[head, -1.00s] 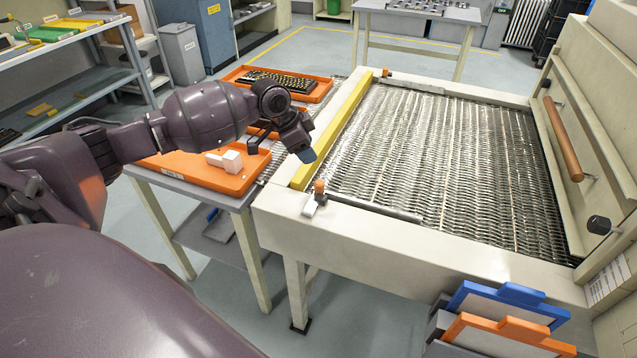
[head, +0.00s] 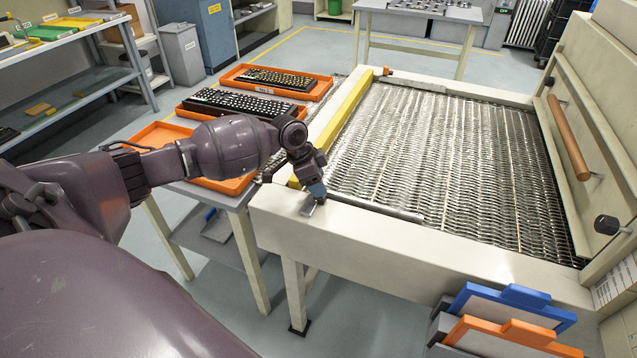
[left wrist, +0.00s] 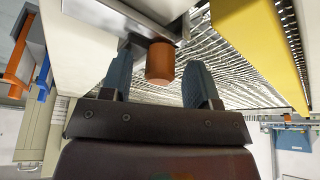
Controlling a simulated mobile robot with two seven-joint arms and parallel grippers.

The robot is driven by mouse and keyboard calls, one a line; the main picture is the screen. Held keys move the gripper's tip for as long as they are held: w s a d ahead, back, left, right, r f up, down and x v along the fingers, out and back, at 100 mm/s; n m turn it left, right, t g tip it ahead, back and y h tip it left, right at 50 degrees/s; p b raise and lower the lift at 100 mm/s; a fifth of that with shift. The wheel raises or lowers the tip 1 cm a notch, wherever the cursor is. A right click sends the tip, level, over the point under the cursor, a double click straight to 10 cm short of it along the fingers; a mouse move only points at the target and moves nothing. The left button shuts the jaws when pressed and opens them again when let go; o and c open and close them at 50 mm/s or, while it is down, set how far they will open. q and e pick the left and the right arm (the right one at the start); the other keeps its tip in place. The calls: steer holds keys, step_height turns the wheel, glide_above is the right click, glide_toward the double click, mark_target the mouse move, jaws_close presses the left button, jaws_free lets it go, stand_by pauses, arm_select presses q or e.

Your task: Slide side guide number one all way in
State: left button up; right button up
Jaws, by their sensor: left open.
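A near side guide is a thin metal rail (head: 378,208) along the front edge of the wire-mesh conveyor; it carries an orange knob (left wrist: 160,63). A far guide (head: 418,87) with its own orange knob (head: 387,70) runs along the back edge. I cannot read which is number one. My left gripper (head: 316,190) is over the near guide's outer end, hiding its knob in the head view. In the left wrist view the two blue fingers stand apart on either side of the knob, with gaps visible, and are not closed on it. My right gripper is out of view.
A yellow bar (head: 345,110) crosses the conveyor's entry, close beside my gripper. Orange trays with keyboards (head: 240,104) sit on the table at left. A machine hood (head: 590,120) stands at right. Blue and orange clipboards (head: 515,310) hang at the front.

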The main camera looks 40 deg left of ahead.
arm_select(q)
steer(key=shift+d+f, duration=0.1)
steer(key=shift+f, duration=0.15)
steer(key=shift+c, duration=0.4)
